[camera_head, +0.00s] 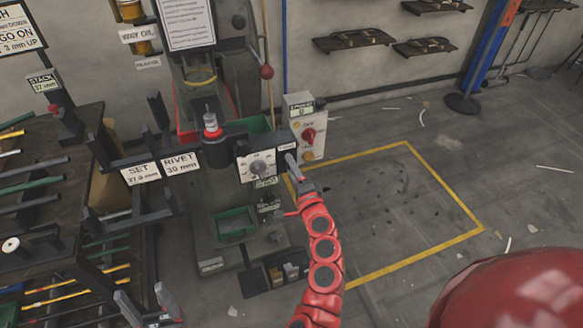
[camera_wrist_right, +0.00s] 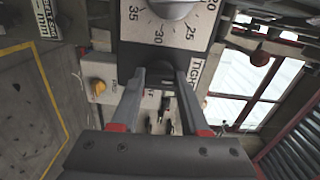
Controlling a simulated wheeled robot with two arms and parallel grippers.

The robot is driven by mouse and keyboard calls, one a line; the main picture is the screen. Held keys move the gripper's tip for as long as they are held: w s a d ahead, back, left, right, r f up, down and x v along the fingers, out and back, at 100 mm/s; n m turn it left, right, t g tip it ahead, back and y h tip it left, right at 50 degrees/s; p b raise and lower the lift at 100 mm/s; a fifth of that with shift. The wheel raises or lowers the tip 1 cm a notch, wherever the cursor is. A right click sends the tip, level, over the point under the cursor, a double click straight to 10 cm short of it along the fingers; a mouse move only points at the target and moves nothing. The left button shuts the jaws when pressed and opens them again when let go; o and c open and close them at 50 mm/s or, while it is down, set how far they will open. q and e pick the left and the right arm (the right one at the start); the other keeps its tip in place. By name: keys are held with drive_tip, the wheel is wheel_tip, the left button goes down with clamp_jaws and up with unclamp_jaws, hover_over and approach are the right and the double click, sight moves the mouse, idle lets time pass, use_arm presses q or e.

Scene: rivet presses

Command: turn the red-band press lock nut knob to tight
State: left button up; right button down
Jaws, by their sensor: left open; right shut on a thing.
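The press in the middle carries a red band (camera_head: 213,132) under its silver top piece. On its front is a white dial plate (camera_head: 245,172) with a grey pointer knob; the plate also shows in the right wrist view (camera_wrist_right: 192,36) with a number scale. A dark lock nut knob (camera_wrist_right: 160,76) sits at the plate's edge beside a label ending in "TIGHT" lettering (camera_wrist_right: 195,70). My right gripper (camera_head: 291,161) is shut on this knob, one finger on each side. The knob's turn position cannot be read. My left gripper (camera_head: 143,297) is open and empty at the lower left.
A control box (camera_head: 305,128) with a red switch stands just behind my right gripper. A green tray (camera_head: 236,222) sits on the press base. A rack of rods (camera_head: 40,185) fills the left.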

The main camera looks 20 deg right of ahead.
drive_tip(key=shift+f+m, duration=0.1)
drive_tip(key=shift+m, duration=0.3)
drive_tip(key=shift+c, duration=2)
unclamp_jaws()
drive_tip(key=s, duration=1.7)
drive_tip(key=shift+s+d, duration=0.25)
drive_tip(key=shift+d, duration=0.05)
